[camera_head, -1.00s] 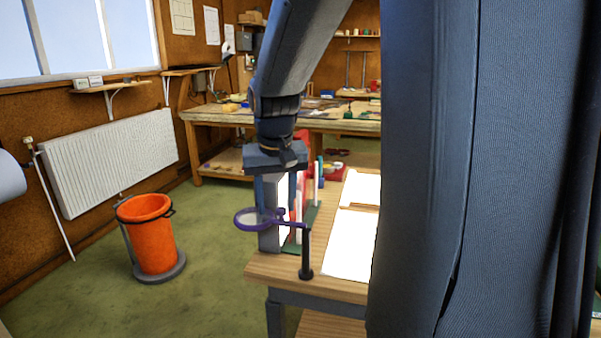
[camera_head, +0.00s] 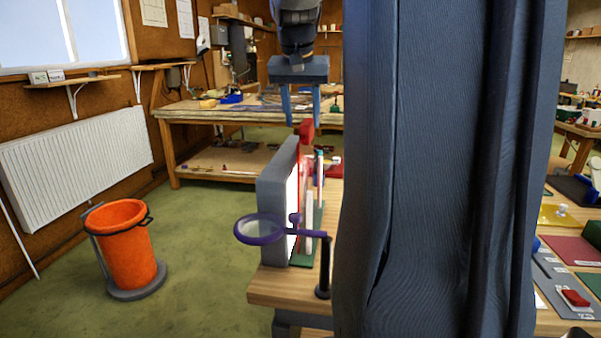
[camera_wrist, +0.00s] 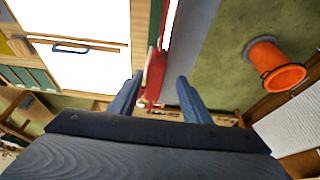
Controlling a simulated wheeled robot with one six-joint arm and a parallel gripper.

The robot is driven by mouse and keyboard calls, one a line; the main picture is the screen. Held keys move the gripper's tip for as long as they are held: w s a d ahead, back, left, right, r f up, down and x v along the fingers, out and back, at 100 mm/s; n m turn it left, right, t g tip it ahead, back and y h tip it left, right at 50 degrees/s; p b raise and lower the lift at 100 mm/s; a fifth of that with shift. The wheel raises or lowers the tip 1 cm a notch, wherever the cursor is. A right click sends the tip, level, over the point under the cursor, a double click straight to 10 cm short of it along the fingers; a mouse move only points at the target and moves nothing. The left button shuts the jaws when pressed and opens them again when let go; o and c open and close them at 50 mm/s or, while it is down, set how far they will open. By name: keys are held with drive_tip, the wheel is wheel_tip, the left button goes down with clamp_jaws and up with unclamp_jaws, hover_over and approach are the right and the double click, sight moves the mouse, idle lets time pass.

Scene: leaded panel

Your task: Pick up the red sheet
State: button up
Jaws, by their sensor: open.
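A thin upright red sheet (camera_head: 300,190) shows edge-on in the head view. It stands in a rack beside a white sheet and a thick grey upright block (camera_head: 274,195). A red piece (camera_head: 306,130) shows above it at the far end; I cannot tell whether it is part of the sheet. My gripper (camera_head: 302,106) is open and points down, above the far end of the rack. In the wrist view, red (camera_wrist: 155,76) shows between the open fingers (camera_wrist: 159,86), with no grip on it visible. My column hides the area right of the rack.
A purple-rimmed magnifier (camera_head: 259,229) on a black stand is at the near bench corner, in front of the rack. An orange bucket (camera_head: 128,245) stands on the floor at left. Another workbench (camera_head: 240,113) is behind. Flat coloured sheets lie at right.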

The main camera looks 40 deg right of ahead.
sight(307, 136)
drive_tip(key=x, duration=0.2)
drive_tip(key=p+x, duration=0.1)
drive_tip(key=x, duration=0.1)
drive_tip(key=s+p+x, duration=0.1)
drive_tip(key=x, duration=0.1)
drive_tip(key=shift+w+d+f, duration=0.1)
drive_tip(key=shift+d, duration=0.2)
drive_tip(key=shift+w+f, duration=0.15)
drive_tip(key=shift+f, duration=0.25)
drive_tip(key=c, duration=1)
drive_tip(key=shift+d+r, duration=0.1)
drive_tip(key=shift+r, duration=0.05)
clamp_jaws()
drive_tip(key=shift+w, duration=0.1)
